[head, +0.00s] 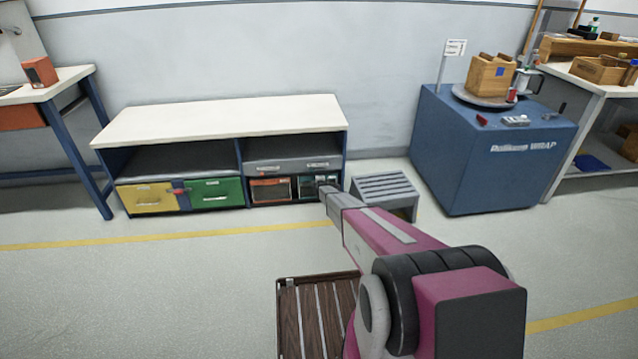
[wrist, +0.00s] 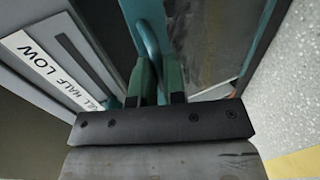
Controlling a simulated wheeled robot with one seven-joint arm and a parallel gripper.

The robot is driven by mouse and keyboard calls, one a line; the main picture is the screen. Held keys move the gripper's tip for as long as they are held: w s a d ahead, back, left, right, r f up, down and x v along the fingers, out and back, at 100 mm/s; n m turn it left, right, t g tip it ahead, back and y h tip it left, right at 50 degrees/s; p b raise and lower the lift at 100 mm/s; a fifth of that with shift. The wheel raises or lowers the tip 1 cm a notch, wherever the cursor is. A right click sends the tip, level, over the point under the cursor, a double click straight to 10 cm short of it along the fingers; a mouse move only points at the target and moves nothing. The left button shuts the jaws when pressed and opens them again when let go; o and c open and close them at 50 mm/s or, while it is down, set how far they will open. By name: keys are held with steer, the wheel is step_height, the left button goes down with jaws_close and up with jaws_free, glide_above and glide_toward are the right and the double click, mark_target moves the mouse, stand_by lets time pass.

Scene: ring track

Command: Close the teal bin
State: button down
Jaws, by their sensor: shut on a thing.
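The teal bin (head: 307,186) sits at the right end of the lower row in the white-topped bench, partly hidden by my arm. In the wrist view, its teal front (wrist: 128,12) fills the upper middle, with a curved teal handle (wrist: 147,45) standing off it. My gripper (wrist: 160,75) is shut on that handle, with one finger on each side of it. In the head view, my gripper (head: 322,186) is at the right part of the bin's front. How far the bin stands out is hard to tell.
A red-orange bin (head: 270,189) is beside it, with green (head: 216,192) and yellow (head: 147,198) bins further left. A grey drawer (head: 280,167) is above. A grey step stool (head: 385,187) stands right of the bench. A dark slatted wooden platform (head: 312,315) is nearer me.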

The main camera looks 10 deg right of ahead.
steer(key=c, duration=1.2)
jaws_free()
steer(key=shift+w+r, duration=0.15)
steer(key=shift+w, duration=0.25)
steer(key=shift+s, duration=0.1)
steer(key=v, duration=1)
steer(key=shift+s, duration=0.35)
